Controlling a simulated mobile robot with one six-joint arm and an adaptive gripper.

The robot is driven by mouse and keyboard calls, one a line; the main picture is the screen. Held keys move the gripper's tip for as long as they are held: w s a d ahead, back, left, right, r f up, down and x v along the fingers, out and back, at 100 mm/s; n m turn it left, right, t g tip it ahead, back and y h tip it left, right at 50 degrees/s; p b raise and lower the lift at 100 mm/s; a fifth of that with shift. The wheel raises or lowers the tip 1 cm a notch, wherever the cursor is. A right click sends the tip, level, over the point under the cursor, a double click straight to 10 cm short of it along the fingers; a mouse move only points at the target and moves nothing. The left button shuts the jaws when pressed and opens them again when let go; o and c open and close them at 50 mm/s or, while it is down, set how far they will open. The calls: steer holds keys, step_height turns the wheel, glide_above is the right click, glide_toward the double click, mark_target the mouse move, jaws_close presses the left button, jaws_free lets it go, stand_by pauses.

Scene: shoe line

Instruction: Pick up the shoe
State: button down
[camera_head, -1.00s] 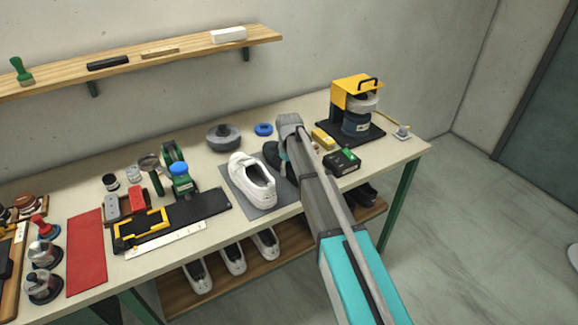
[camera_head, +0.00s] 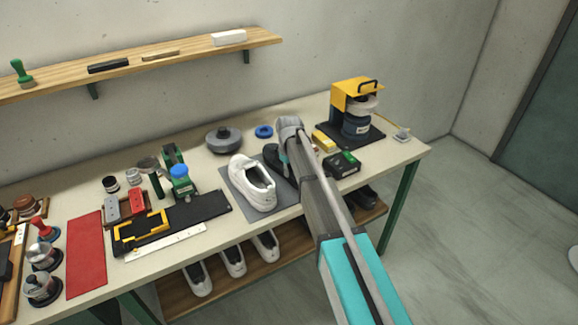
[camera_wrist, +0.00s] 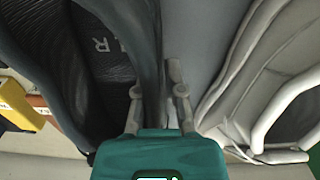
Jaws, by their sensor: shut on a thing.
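A dark shoe (camera_head: 271,154) stands on the workbench beside a white shoe (camera_head: 256,186) on a grey mat (camera_head: 232,183). My arm covers much of the dark shoe in the head view. In the wrist view, the dark shoe (camera_wrist: 98,55) fills the left side, with its insole lettering showing. The white shoe (camera_wrist: 262,85) is at the right. My gripper (camera_wrist: 156,92) is shut on the dark shoe's side wall near the opening, with one finger on each side. Whether the sole is clear of the bench cannot be told.
A yellow-topped machine (camera_head: 356,100) and a dark box (camera_head: 342,164) stand right of my arm. A grey round piece (camera_head: 223,139) and a blue ring (camera_head: 264,131) lie behind the shoes. Several white shoes (camera_head: 233,260) rest on the lower shelf.

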steer(key=shift+r, duration=0.2)
stand_by(0.3)
step_height(320, 180, up, 10)
steer(key=p, duration=1)
steer(key=shift+f, duration=0.2)
stand_by(0.4)
steer(key=shift+r+p, duration=2.8)
steer(key=shift+p, duration=0.05)
steer(key=shift+s, duration=0.15)
